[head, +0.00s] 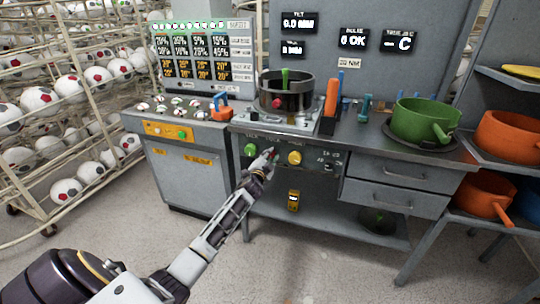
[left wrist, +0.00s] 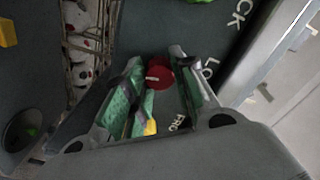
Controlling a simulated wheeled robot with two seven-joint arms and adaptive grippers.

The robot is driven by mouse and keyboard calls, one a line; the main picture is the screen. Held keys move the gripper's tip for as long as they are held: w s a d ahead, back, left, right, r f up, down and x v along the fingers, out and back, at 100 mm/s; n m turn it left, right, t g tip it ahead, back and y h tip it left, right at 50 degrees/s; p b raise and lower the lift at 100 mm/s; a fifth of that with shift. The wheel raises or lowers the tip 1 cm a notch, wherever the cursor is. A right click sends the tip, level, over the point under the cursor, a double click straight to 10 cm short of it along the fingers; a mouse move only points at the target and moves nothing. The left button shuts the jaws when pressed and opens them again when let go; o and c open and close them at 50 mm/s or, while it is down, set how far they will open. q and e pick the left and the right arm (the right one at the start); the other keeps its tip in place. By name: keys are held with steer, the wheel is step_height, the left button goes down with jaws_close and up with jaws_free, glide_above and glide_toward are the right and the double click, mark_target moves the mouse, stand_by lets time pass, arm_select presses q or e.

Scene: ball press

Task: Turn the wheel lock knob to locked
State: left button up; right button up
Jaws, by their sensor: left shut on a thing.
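A red round knob (left wrist: 159,75) with a pale pointer mark sits between the green-padded fingers of my left gripper (left wrist: 158,85) in the left wrist view. The fingers are shut on it. Printed letters reading "LO" stand beside the knob; the rest of that word is hidden by a finger. In the head view my left gripper (head: 270,158) reaches the front panel (head: 320,158) of the bench, between a green knob (head: 250,149) and a yellow knob (head: 294,157). The gripper mostly covers the red knob there. My right gripper is not in view.
A black pot-like press (head: 287,97) stands on the bench above the panel, with an orange upright handle (head: 332,94) beside it. A green pot (head: 420,118) stands at right. Racks of balls (head: 68,88) fill the left. Drawers (head: 392,170) lie right of the panel.

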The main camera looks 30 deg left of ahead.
arm_select(q)
steer(key=shift+m, duration=0.9)
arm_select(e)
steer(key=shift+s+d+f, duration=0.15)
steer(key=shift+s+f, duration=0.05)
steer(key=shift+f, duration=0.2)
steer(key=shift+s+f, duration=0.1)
arm_select(q)
steer(key=o, duration=1)
steer(key=shift+o, duration=0.2)
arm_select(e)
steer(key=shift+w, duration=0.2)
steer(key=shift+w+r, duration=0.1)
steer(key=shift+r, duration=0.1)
arm_select(q)
steer(key=shift+s, duration=0.1)
